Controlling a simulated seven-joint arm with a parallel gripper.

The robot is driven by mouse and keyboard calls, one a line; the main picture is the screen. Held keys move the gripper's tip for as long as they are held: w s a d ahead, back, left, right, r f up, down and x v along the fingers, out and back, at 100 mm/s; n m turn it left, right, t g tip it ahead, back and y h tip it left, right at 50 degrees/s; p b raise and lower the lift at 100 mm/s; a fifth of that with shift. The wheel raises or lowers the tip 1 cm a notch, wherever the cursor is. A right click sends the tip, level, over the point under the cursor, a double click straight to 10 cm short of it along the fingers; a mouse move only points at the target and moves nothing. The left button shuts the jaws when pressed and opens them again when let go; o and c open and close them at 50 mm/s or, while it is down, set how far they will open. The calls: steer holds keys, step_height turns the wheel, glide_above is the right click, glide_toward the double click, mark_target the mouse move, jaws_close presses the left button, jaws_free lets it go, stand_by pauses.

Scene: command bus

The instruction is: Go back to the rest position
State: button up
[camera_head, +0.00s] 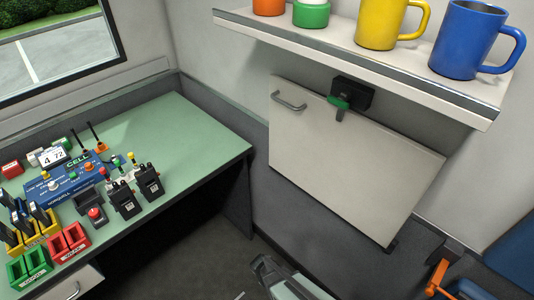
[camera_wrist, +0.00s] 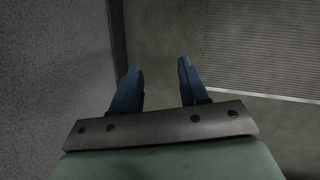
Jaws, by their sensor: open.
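My gripper (camera_wrist: 160,72) shows in the wrist view with its two blue fingers apart and nothing between them. It points down over bare grey floor. In the head view only a grey part of my arm shows at the bottom middle, and the fingers are hidden there.
A green desk (camera_head: 200,130) at left carries a blue box (camera_head: 65,182), radios (camera_head: 148,182) and red (camera_head: 68,243) and green (camera_head: 30,270) holders. A shelf (camera_head: 380,60) with mugs hangs above a folded wall panel (camera_head: 345,160). An orange lever (camera_head: 437,275) is at lower right.

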steer(key=s+d+r+m+g+y, duration=0.2)
steer(key=s+d+m, duration=0.3)
steer(key=s, duration=0.3)
steer(key=s+d+r+m+g+y, duration=0.1)
steer(key=s+d+r+m+g, duration=0.3)
steer(key=s, duration=0.5)
steer(key=d+m+g, duration=0.1)
steer(key=d+m, duration=0.1)
steer(key=d, duration=0.1)
steer(key=shift+s+d+r+y, duration=0.2)
steer(key=shift+s+d+y, duration=0.05)
steer(key=shift+d+y, duration=0.15)
stand_by(2.0)
